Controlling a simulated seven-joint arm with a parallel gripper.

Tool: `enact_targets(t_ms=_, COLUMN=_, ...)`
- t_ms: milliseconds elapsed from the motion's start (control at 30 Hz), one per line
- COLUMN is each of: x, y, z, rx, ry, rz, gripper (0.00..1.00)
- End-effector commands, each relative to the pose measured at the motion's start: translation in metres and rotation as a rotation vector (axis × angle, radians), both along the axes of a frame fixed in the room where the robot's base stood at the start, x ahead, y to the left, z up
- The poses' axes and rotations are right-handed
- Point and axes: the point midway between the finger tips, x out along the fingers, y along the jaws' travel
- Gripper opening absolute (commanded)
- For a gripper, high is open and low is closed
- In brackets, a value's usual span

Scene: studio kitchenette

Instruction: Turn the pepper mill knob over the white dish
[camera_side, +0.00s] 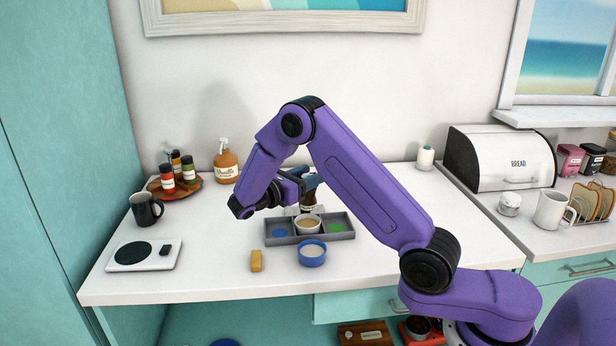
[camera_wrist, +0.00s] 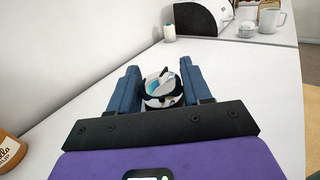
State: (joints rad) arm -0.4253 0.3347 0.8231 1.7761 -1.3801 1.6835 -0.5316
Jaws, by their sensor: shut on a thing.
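The pepper mill (camera_side: 308,201), dark brown with a pale band, is upright in the side view, just behind or above the white dish (camera_side: 299,226); I cannot tell which. The dish holds something tan and sits in the middle compartment of a grey tray (camera_side: 341,237). My gripper (camera_side: 311,182) is shut on the mill's upper part, which it partly hides. In the wrist view the mill's metallic and white top (camera_wrist: 163,90) shows between my two blue fingers.
A blue bowl (camera_side: 312,259) and a yellow block (camera_side: 256,261) are in front of the tray. A scale (camera_side: 163,255), black mug (camera_side: 146,211), wooden tray of bottles (camera_side: 188,193) and vanilla bottle (camera_side: 226,165) are at left. The counter right of the tray is mostly clear.

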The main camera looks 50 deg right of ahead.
Motion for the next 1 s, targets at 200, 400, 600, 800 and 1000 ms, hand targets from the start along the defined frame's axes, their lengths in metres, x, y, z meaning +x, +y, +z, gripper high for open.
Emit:
enact_targets(t_ms=200, x=0.0011, y=0.0, z=-0.0006, rx=0.0, ry=-0.002, rz=-0.161, gripper=0.18)
enact_targets(t_ms=400, x=0.0008, y=0.0001, z=-0.0001, rx=-0.001, ry=-0.002, rz=-0.271, gripper=0.18)
enact_targets(t_ms=600, x=0.0005, y=0.0, z=0.0, rx=0.0, ry=-0.001, rz=-0.333, gripper=0.18)
enact_targets(t_ms=800, x=0.0004, y=-0.0001, z=0.0003, rx=-0.002, ry=0.0, rz=-0.354, gripper=0.18)
enact_targets(t_ms=1000, x=0.0004, y=-0.0003, z=0.0005, rx=-0.002, ry=0.0, rz=-0.355, gripper=0.18)
